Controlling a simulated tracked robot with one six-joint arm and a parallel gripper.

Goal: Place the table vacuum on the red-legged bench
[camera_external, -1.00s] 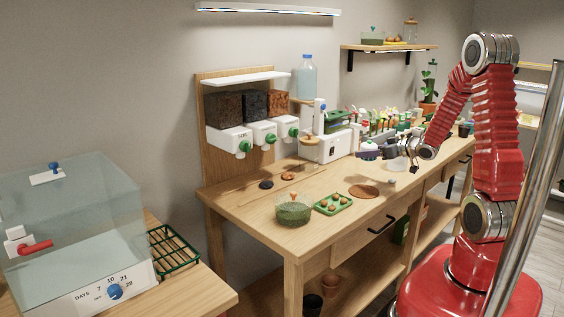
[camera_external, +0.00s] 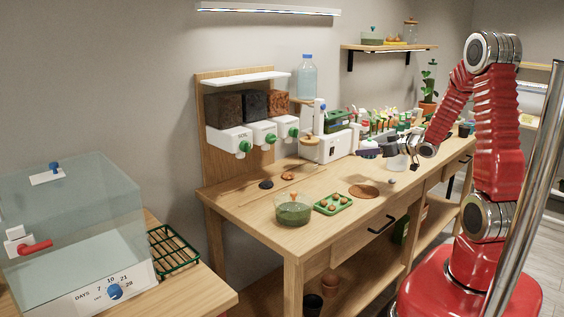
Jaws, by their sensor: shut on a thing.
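My gripper (camera_external: 410,153) is over the far half of the wooden workbench, with my red arm reaching in from the right. It is shut on what looks like the table vacuum (camera_external: 370,153), a small dark purple and white thing at its left. The jaws and their contact are too small to see clearly. The table at the lower left (camera_external: 205,300) may be the red-legged bench; its legs are almost wholly out of the picture.
A clear lidded box (camera_external: 75,225) and a green wire rack (camera_external: 174,250) take up the lower-left table. The workbench (camera_external: 240,205) holds a green bowl (camera_external: 293,213), a green tray of pots (camera_external: 333,204) and soil dispensers (camera_external: 230,140).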

